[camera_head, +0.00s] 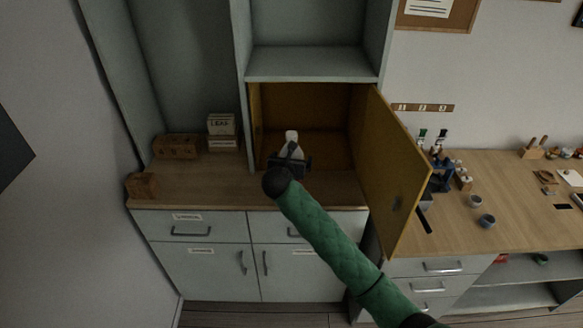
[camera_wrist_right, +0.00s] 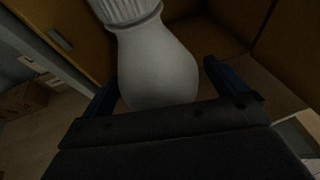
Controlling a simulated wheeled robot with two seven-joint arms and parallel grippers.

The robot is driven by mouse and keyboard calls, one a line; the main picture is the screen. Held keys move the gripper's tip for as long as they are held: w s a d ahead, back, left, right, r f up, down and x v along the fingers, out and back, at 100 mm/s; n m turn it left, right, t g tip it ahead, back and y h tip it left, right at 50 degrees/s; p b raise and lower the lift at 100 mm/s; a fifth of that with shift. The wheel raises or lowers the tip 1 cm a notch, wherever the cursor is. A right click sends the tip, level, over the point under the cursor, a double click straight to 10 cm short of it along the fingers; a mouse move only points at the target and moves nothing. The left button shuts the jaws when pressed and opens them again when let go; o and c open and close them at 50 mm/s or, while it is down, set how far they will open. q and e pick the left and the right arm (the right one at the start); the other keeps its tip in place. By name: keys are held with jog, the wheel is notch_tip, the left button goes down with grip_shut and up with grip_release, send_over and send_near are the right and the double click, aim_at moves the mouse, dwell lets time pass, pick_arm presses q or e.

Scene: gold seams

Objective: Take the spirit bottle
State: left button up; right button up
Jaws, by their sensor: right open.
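A white bottle with a ribbed cap (camera_wrist_right: 155,65) stands in the open yellow-lined cupboard; its top shows in the head view (camera_head: 292,137). I take it for the spirit bottle, though no label is readable. My right gripper (camera_head: 291,155) reaches to the front of the cupboard and hides the bottle's lower part. In the right wrist view the gripper (camera_wrist_right: 158,92) is open, with one finger on each side of the bottle's body. I cannot tell whether either finger touches it. My left gripper is not in view.
The yellow cupboard door (camera_head: 396,170) stands open, just right of my right arm. A box marked LEAF (camera_head: 221,125) and wooden blocks (camera_head: 178,146) are on the counter at left. The right-hand worktop (camera_head: 500,205) holds small cups, tools and a blue stand.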

jog(key=shift+w+f, duration=0.1)
jog(key=c, duration=2)
jog(key=shift+c, duration=0.6)
